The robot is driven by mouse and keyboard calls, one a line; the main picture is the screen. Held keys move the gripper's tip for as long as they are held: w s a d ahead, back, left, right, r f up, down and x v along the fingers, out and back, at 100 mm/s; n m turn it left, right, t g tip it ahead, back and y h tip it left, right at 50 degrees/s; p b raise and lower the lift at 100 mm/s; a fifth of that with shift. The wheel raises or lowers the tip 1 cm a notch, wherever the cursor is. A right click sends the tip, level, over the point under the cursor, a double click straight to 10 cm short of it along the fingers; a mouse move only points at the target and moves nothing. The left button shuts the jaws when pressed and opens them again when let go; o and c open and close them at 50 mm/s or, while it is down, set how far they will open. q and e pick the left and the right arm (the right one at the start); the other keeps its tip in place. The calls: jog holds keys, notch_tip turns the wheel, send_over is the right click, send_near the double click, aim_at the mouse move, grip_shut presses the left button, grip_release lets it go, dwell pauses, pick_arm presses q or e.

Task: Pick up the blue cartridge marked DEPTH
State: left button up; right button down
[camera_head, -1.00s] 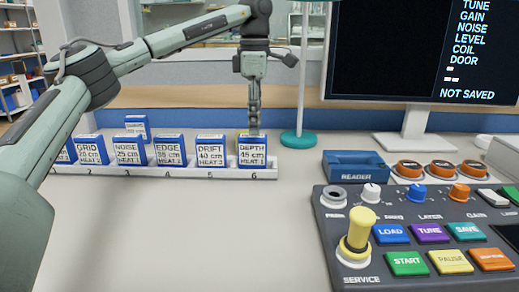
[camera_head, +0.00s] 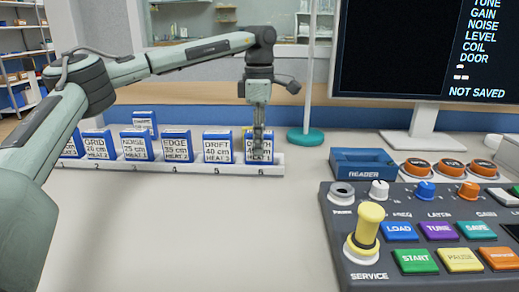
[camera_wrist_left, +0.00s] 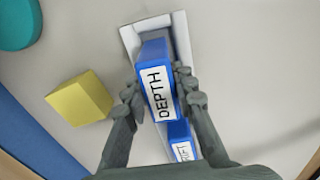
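The blue cartridge marked DEPTH (camera_head: 251,158) stands upright in slot 6, at the right end of the white rack (camera_head: 215,169). It also shows in the left wrist view (camera_wrist_left: 156,85), its white label facing up the picture's middle. My left gripper (camera_head: 259,143) points down over this cartridge and hides part of its label. In the left wrist view its fingers (camera_wrist_left: 160,93) are apart, one on each side of the cartridge. The left finger looks very close to it; contact cannot be made out. My right gripper is in neither view.
The DRIFT cartridge (camera_head: 217,147) stands just left of DEPTH, with EDGE, NOISE and GRID further left. A yellow block (camera_wrist_left: 80,98) lies beside the rack. The blue reader (camera_head: 362,163) and control panel (camera_head: 430,225) are at right. A teal stand base (camera_head: 305,135) is behind.

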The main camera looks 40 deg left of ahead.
pick_arm(q)
grip_shut()
jog(key=shift+r, duration=0.15)
